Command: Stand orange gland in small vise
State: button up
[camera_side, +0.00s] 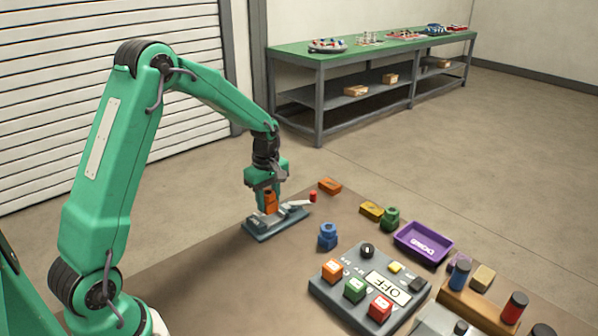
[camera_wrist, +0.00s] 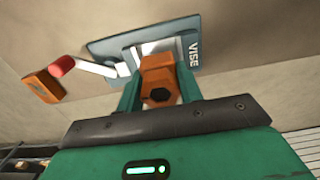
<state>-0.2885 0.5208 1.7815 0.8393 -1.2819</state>
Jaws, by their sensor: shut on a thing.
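My gripper (camera_side: 266,196) is shut on the orange gland (camera_side: 270,203), with the fingers on either side of it. In the wrist view the gland (camera_wrist: 158,82) shows its dark hole towards the camera, between the green fingertips (camera_wrist: 158,88). The small vise (camera_side: 262,228) is a grey-blue plate with light metal jaws and a red-ended handle. In the side view the gland is upright at the vise's jaws. In the wrist view the vise (camera_wrist: 106,48) lies just beyond the gland. The fingers partly hide the jaws, so I cannot tell whether the gland touches them.
An orange block (camera_side: 330,185) lies behind the vise. A blue gland (camera_side: 327,236), a green gland (camera_side: 391,218), a yellow block (camera_side: 371,210) and a purple tray (camera_side: 423,243) are to the right. A button panel (camera_side: 345,300) and a wooden peg rack (camera_side: 470,308) stand nearer the front.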

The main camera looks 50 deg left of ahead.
jog(key=shift+f, duration=1.2)
dwell(0.6)
jog(key=o, duration=0.9)
jog(key=shift+o, duration=0.2)
jog(key=shift+r, duration=0.1)
jog(key=shift+r, duration=0.75)
jog(key=r, duration=0.6)
jog(key=shift+d, duration=0.4)
jog(key=s+d, duration=0.4)
jog(key=d, duration=0.7)
jog(key=s+d+n, duration=0.1)
jog(key=s+d, duration=0.3)
jog(key=d, duration=0.7)
jog(key=shift+r, duration=0.25)
